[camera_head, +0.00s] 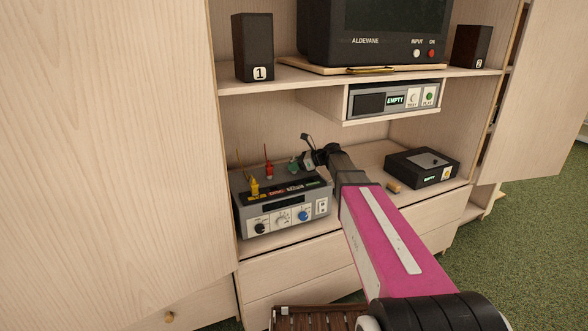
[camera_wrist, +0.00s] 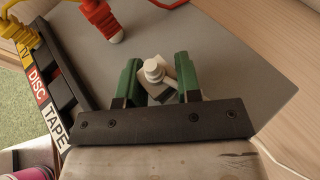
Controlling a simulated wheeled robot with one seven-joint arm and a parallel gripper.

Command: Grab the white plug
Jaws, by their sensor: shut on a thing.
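The white plug (camera_wrist: 155,71) shows in the wrist view between the two green fingers of my gripper (camera_wrist: 158,78). My gripper is shut on it. The plug is over the grey top of the switch box (camera_head: 262,210); I cannot tell whether it touches that surface. In the head view my gripper (camera_head: 298,164) is at the back right of the box, and the white plug cannot be made out there.
A yellow plug (camera_head: 254,188) and a red plug (camera_head: 269,170) stand at the box; labels read DISC and TAPE. A black player (camera_head: 422,168) is to the right. A shelf unit (camera_head: 390,103) hangs above my arm. Cabinet doors flank the opening.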

